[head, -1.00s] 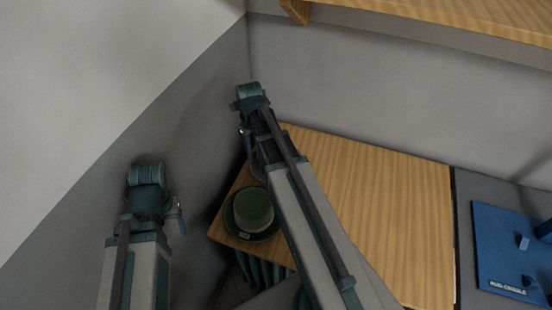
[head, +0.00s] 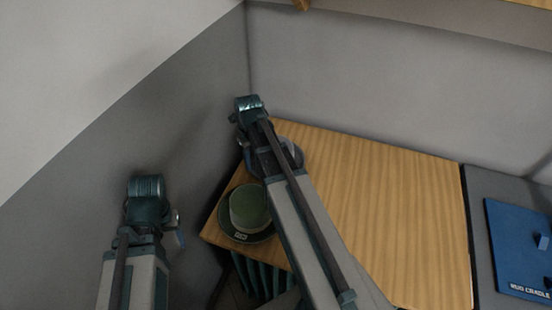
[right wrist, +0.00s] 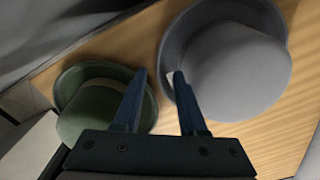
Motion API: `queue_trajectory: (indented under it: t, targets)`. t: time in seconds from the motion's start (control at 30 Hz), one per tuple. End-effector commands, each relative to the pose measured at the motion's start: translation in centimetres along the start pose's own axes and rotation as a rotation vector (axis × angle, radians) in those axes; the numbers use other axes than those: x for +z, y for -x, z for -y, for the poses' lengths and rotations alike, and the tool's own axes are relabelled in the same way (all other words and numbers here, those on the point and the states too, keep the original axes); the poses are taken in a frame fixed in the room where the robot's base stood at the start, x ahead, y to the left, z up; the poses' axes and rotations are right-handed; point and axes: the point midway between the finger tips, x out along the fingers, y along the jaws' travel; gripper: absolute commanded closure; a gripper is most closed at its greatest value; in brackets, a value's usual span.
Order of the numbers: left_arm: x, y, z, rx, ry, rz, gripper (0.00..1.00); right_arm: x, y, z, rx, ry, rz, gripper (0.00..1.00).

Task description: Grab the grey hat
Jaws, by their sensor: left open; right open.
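The grey hat (right wrist: 240,75) lies on the wooden tabletop at the upper right of the right wrist view. In the head view the grey hat (head: 291,152) is mostly hidden behind my right arm. A green hat (head: 250,207) with a small pale tag sits at the table's near left corner; it also shows at the left of the right wrist view (right wrist: 92,108). My right gripper (right wrist: 160,76) is open and empty. Its right finger overlaps the grey hat's brim in view; I cannot tell whether they touch. My left gripper (head: 179,228) is open, left of the table and away from both hats.
The wooden tabletop (head: 390,210) is clear to the right of my right arm. Grey walls stand close at the left and back. A blue board labelled "HUD CRADLE" (head: 515,240) lies on a grey surface at the right. Dark green folds (head: 262,275) hang below the table's front edge.

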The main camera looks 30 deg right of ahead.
Motion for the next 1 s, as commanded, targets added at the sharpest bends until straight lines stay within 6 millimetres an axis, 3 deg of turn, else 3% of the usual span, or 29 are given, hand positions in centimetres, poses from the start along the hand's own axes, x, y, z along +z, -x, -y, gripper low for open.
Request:
queue_trajectory:
  t: [0.5, 0.8, 1.0]
  targets:
    - [-0.3, -5.1, -0.5, 0.000, 0.000, 0.000, 0.29, 0.1, -5.2, -0.3, 0.000, 0.000, 0.000, 0.59]
    - [-0.3, -5.1, -0.5, 0.000, 0.000, 0.000, 0.29, 0.1, -5.1, -0.3, 0.000, 0.000, 0.000, 0.59]
    - [-0.3, -5.1, -0.5, 0.000, 0.000, 0.000, 0.29, 0.1, -5.1, -0.3, 0.000, 0.000, 0.000, 0.95]
